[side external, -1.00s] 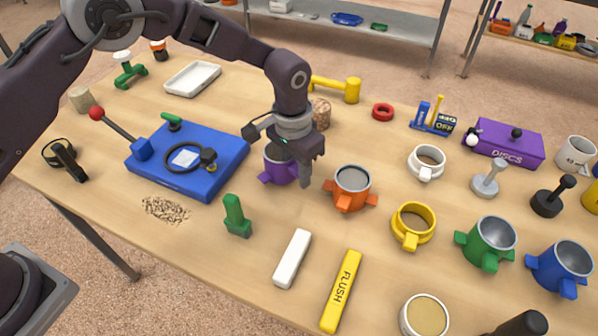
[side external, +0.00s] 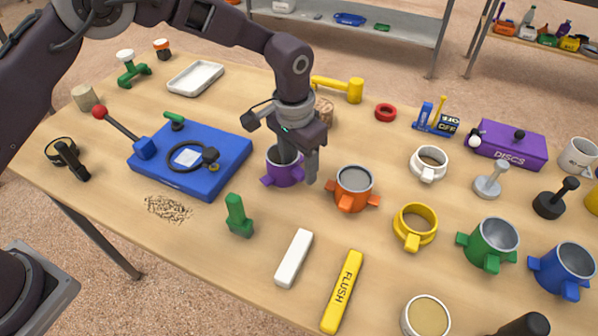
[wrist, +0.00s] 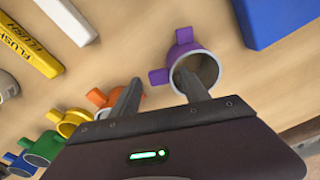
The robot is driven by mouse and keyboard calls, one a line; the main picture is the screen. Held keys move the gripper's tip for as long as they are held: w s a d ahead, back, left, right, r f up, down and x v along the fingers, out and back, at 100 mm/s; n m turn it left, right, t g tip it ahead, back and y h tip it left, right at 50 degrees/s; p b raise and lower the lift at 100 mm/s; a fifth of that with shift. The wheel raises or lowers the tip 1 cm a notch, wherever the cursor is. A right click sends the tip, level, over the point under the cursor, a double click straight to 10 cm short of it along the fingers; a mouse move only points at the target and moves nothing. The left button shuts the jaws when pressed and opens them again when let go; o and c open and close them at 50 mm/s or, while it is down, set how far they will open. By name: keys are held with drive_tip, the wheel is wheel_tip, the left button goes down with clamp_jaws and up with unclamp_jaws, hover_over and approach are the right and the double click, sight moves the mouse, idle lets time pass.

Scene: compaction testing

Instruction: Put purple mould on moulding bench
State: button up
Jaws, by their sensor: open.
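The purple mould (side external: 284,176) is an open cup with side lugs, standing upright on the table right of the blue bench. In the wrist view the mould (wrist: 184,50) shows its open mouth, which looks empty. My gripper (side external: 298,166) is open at the mould. One finger is at the mould's mouth and the other is outside its right side, so the fingers appear to straddle the wall. In the wrist view my gripper (wrist: 158,92) shows both fingers apart. The blue bench (side external: 228,158), which looks like the moulding bench, carries a dark ring, a pale square and a red-knobbed lever.
An orange mould (side external: 353,200) stands close to the right of my gripper. A green tool (side external: 238,216) stands in front, and spilled grains (side external: 168,208) lie before the bench.

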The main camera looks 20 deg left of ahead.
wheel_tip(320, 180, up, 9)
drive_tip(key=shift+s+f, duration=0.15)
drive_tip(key=shift+s, duration=0.15)
drive_tip(key=shift+a, duration=0.1)
drive_tip(key=s+a+r+n+t, duration=0.1)
drive_tip(key=s+a+r, duration=0.5)
drive_tip(key=a+r, duration=0.15)
drive_tip(key=s+a+r+n+t, duration=0.1)
drive_tip(key=s+a+r+t, duration=0.1)
drive_tip(key=s+a+r, duration=0.6)
drive_tip(key=s+a+n+t, duration=0.1)
drive_tip(key=s+a, duration=0.1)
drive_tip(key=s, duration=0.6)
drive_tip(key=s+a+f+n, duration=0.1)
drive_tip(key=s+a, duration=0.2)
drive_tip(key=s, duration=0.4)
drive_tip(key=shift+s+a+f+t, duration=0.15)
drive_tip(key=shift+s+f+t, duration=0.1)
drive_tip(key=shift+s+t, duration=0.15)
